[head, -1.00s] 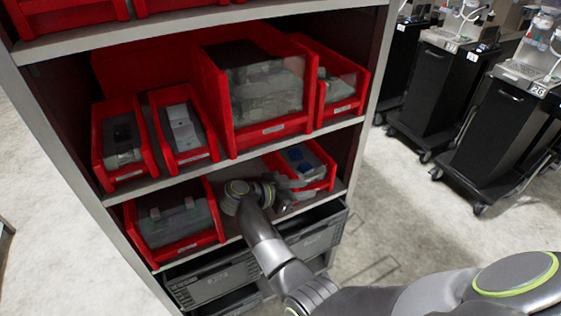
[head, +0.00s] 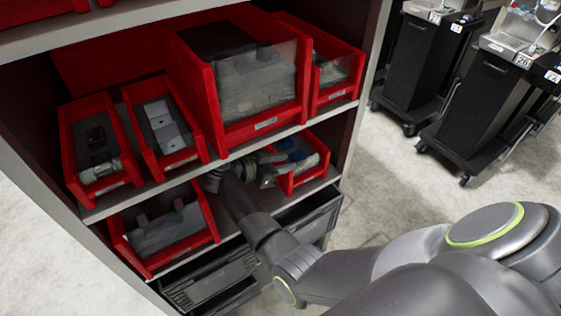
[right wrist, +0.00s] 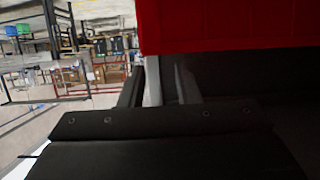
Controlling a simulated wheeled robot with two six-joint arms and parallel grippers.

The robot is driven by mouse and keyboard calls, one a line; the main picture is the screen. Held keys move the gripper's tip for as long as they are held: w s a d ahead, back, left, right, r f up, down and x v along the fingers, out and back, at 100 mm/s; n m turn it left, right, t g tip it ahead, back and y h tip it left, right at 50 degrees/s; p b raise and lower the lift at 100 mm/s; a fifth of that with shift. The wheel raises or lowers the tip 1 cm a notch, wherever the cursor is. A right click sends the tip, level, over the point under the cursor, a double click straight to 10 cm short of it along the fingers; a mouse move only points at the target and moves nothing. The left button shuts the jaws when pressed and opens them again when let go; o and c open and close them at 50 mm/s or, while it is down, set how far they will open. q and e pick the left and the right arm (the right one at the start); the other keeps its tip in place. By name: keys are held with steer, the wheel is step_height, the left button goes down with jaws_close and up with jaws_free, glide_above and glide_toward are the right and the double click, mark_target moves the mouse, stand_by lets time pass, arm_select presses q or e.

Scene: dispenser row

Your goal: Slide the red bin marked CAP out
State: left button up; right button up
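A red bin (head: 308,176) with blue-topped items stands at the right end of the lower shelf. Its label is too small to read, so I cannot tell if it says CAP. My right gripper (head: 270,170) is at this bin's left side, its fingers apart. In the right wrist view, the two fingers (right wrist: 158,85) show apart, with a large red surface (right wrist: 230,25) close above and to the right. I cannot tell if they touch it. My left gripper is not in view.
Another red bin (head: 163,228) stands left on the lower shelf. Several red bins, including a large one (head: 258,128), fill the shelf above. Black drawers (head: 208,278) lie below. Dark carts (head: 475,110) stand right, with clear floor between.

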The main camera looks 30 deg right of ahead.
mark_target(302, 160)
steer(key=p+x, duration=0.1)
steer(key=x, duration=0.6)
steer(key=shift+s, duration=0.1)
jaws_close()
steer(key=shift+a, duration=0.1)
stand_by(1.2)
